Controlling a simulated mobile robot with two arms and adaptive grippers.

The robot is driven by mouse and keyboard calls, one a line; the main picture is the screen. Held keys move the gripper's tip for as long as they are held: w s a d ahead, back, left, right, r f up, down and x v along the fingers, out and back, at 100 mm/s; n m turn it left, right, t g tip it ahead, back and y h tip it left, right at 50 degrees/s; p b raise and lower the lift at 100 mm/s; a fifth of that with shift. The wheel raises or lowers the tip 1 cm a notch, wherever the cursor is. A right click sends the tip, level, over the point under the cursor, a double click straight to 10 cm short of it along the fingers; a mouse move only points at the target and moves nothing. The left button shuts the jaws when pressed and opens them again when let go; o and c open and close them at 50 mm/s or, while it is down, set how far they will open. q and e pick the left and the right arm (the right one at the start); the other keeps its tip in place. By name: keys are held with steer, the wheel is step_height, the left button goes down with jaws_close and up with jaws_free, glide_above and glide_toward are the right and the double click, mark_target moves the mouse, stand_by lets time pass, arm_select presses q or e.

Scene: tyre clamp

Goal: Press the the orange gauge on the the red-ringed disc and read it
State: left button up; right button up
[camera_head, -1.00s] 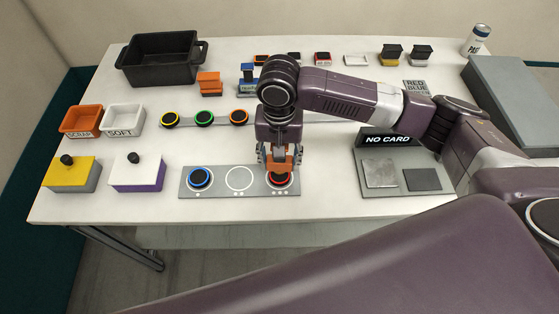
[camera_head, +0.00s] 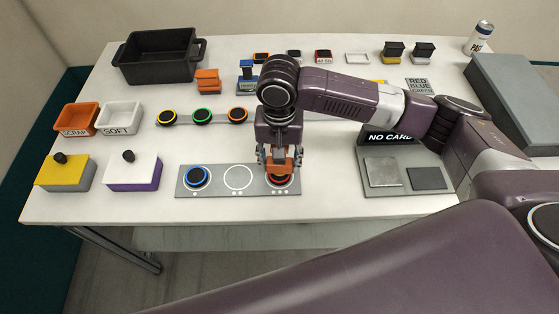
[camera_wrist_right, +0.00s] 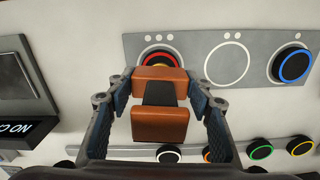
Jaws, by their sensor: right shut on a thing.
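My right gripper (camera_head: 280,160) is shut on the orange gauge (camera_head: 281,165), above the right end of the grey plate. The red-ringed disc (camera_head: 284,180) sits on that plate, mostly hidden under the gauge and fingers. In the right wrist view the orange gauge (camera_wrist_right: 160,120) is between the two fingers, and the red-ringed disc (camera_wrist_right: 158,57) shows just beyond it. I cannot tell whether the gauge touches the disc. No reading is visible. My left gripper is not in view.
The grey plate (camera_head: 215,190) also holds a blue-ringed disc (camera_head: 197,177) and an empty white circle (camera_head: 238,177). A sign stand reading NO CARD (camera_head: 391,137) is to the right. Yellow-topped (camera_head: 65,172) and white-topped (camera_head: 133,170) boxes stand left. A black crate (camera_head: 158,56) is at the back.

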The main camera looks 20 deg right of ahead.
steer(key=shift+f, duration=0.4)
stand_by(0.7)
steer(key=shift+s+f+p, duration=0.1)
steer(key=shift+p, duration=0.6)
stand_by(2.5)
step_height(320, 180, up, 7)
steer(key=p, duration=0.9)
steer(key=shift+p, duration=0.4)
stand_by(0.4)
